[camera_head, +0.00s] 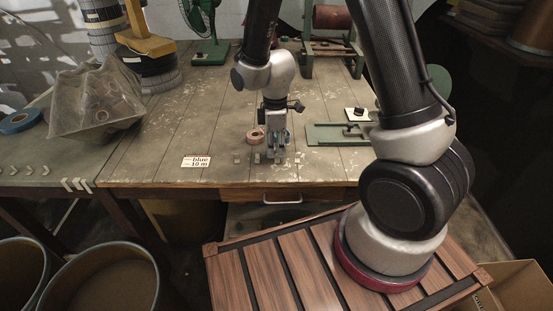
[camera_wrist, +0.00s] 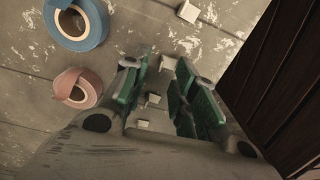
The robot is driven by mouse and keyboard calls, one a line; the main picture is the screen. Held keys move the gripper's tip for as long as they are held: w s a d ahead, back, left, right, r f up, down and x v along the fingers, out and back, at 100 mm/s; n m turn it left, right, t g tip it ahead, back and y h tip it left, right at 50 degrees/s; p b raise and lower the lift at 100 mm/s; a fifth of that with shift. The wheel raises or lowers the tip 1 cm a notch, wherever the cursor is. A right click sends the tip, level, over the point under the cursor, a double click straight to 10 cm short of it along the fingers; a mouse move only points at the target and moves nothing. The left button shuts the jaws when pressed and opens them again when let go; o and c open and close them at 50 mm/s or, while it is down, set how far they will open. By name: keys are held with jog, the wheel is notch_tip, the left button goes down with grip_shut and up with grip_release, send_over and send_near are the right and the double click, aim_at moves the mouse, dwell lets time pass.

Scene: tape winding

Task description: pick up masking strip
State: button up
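My gripper (camera_head: 275,150) points down over the wooden bench, near its front edge. In the wrist view my gripper (camera_wrist: 165,64) is open, with its green-padded fingers apart. Small pale pieces lie in a row on the bench; one (camera_wrist: 168,62) shows between the fingertips and another (camera_wrist: 153,99) farther down the gap. Another pale piece (camera_head: 237,158) lies left of my gripper in the head view. I cannot tell which piece is the masking strip, or whether the fingers touch any. A pinkish tape roll (camera_wrist: 78,88) and a blue tape roll (camera_wrist: 76,22) lie beside the gripper.
A label reading "blue 10 m" (camera_head: 196,161) lies left on the bench. A green plate fixture (camera_head: 335,134) lies to the right. A covered heap (camera_head: 92,98) and another blue roll (camera_head: 19,122) are at the left. The bench between label and heap is clear.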

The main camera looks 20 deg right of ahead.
notch_tip(320, 180, down, 2)
jog(key=shift+f, duration=0.15)
grip_shut()
dwell(0.3)
notch_tip(320, 180, up, 10)
dwell(0.5)
jog(key=shift+r, duration=0.25)
jog(key=shift+r, duration=1.55)
